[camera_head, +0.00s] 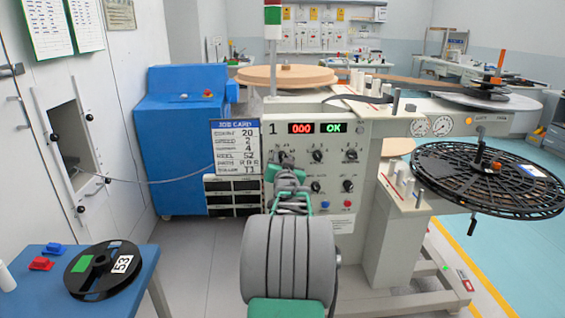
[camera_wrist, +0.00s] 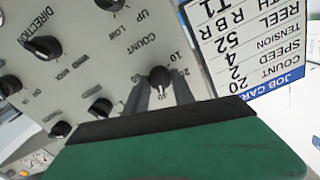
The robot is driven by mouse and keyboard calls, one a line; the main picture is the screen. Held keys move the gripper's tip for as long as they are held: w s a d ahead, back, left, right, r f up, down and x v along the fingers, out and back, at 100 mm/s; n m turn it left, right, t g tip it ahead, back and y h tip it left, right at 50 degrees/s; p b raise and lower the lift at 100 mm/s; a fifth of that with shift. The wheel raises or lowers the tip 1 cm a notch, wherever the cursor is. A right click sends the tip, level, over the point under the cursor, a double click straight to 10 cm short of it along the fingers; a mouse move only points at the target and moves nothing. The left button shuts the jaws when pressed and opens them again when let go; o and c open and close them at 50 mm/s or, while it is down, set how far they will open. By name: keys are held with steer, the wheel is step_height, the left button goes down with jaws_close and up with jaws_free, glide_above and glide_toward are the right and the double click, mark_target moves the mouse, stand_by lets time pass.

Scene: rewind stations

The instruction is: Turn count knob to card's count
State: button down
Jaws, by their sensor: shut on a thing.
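The job card (camera_head: 236,146) hangs at the left of the machine panel and reads count 20, speed 2, tension 4, reel 52. It also shows upside down in the wrist view (camera_wrist: 250,45). The count knob (camera_wrist: 160,77) is a black knob on the pale panel, with its COUNT label beside it and small printed numbers around it. My gripper (camera_wrist: 162,90) is shut on the count knob, one grey finger on each side. Which number the pointer faces is too small to tell. In the head view my arm hides most of this knob.
The panel (camera_head: 345,215) has other knobs close by, including a direction knob (camera_wrist: 42,47). A red display (camera_head: 301,128) reads 000 and a green one (camera_head: 331,128) reads OK. A black reel marked 53 (camera_head: 104,270) lies on a blue table. A large black reel (camera_head: 487,180) is at the right.

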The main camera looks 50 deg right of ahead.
steer(key=shift+a+f+n+b, duration=0.1)
steer(key=shift+f+n+b, duration=0.05)
steer(key=shift+n+b, duration=7.9)
steer(key=shift+n+p, duration=0.55)
steer(key=shift+n, duration=0.1)
steer(key=c, duration=1.1)
jaws_free()
steer(key=shift+o, duration=0.2)
